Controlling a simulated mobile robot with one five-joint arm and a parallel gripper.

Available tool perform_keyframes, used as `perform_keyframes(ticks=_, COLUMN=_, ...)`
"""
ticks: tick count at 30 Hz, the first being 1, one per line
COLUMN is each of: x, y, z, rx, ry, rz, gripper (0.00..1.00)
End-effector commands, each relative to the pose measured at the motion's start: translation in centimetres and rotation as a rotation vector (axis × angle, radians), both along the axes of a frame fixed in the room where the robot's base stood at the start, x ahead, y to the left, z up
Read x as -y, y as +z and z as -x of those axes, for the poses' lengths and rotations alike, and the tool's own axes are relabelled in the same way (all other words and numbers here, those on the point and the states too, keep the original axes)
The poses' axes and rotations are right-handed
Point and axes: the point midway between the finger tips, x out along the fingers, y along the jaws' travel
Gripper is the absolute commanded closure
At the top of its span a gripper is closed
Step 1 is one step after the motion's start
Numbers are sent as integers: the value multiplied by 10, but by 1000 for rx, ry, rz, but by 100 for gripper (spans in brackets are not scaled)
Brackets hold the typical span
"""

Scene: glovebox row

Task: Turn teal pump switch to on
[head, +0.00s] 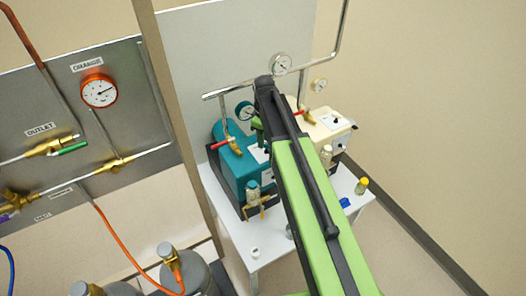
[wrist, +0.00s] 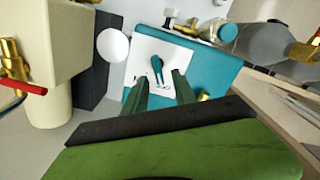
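The teal pump (head: 234,172) stands on the white table, left of my arm in the head view. In the wrist view the teal pump (wrist: 212,68) carries a white plate (wrist: 180,60) with a small teal switch (wrist: 157,66) on it. Small marks show on the plate below the switch, too small to read. My gripper (wrist: 161,84) is open, its two dark green fingers apart over the plate's near edge, with the switch just beyond and between them. Whether they touch anything I cannot tell. In the head view my arm hides the switch and most of my gripper.
A cream pump (head: 326,133) with a red-handled valve stands right of the teal pump. A yellow-capped bottle (head: 362,186) and a white cap (head: 255,252) are on the table (head: 243,232). A gauge panel (head: 140,105) and gas cylinders (head: 185,272) are at left.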

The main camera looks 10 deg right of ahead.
Motion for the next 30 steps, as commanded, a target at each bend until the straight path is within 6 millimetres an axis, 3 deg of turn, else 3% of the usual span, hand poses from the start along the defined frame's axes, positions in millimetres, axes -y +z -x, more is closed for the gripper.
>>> perform_keyframes(ticks=1, x=0, y=-13, z=0, rx=0, ry=0, rz=0, gripper=67)
perform_keyframes(ticks=3, x=0, y=-17, z=0, rx=0, ry=0, rz=0, gripper=67)
perform_keyframes(ticks=11, x=1, y=-15, z=0, rx=0, ry=-1, rz=0, gripper=67)
perform_keyframes(ticks=19, x=1, y=-15, z=0, rx=0, ry=-1, rz=0, gripper=100)
perform_keyframes(ticks=25, x=1, y=-15, z=0, rx=-1, ry=-1, rz=-1, gripper=100)
perform_keyframes(ticks=26, x=-7, y=-15, z=1, rx=-1, ry=1, rz=-1, gripper=100)
perform_keyframes(ticks=30, x=0, y=-15, z=1, rx=-2, ry=-11, rz=-3, gripper=100)
